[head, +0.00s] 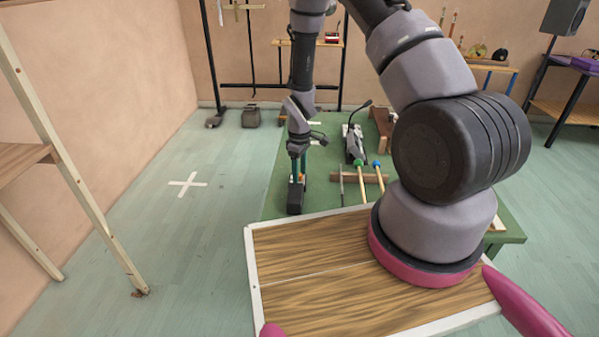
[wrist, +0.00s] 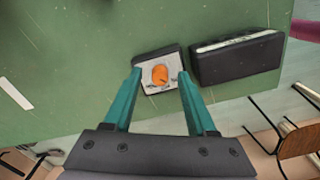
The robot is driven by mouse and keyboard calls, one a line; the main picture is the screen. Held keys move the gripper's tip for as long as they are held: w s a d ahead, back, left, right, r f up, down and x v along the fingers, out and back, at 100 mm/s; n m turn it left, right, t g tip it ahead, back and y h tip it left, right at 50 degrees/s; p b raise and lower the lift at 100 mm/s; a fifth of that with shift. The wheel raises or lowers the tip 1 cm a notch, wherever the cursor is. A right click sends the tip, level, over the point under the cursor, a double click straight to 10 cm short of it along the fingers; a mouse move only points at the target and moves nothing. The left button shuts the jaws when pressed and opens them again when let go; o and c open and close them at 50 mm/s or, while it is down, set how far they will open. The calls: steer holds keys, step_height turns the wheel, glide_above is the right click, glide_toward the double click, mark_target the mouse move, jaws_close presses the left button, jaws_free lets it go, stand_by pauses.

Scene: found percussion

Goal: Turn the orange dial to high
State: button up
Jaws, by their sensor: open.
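The orange dial (wrist: 160,74) sits on the pale grey face of a small dark box (wrist: 148,87) on the green table, in the wrist view. My gripper (wrist: 160,75) is open, with its two teal fingers apart, one to the left and one to the right of the dial. I cannot tell whether the fingertips touch the dial. A dark mark shows at the dial's lower edge, but the setting is too small to read.
A larger black box (wrist: 236,57) stands just right of the dial's box in the wrist view. On the green table (head: 278,190) in the head view, mallets (head: 363,180) and a wooden block lie right of my gripper. Open floor with a white cross (head: 187,184) lies left.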

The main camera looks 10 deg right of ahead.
jaws_close()
steer(key=shift+m, duration=0.5)
steer(key=m, duration=0.3)
steer(key=shift+m, duration=0.4)
steer(key=m, duration=0.4)
steer(key=shift+m, duration=0.3)
steer(key=m, duration=0.4)
steer(key=shift+m, duration=2.2)
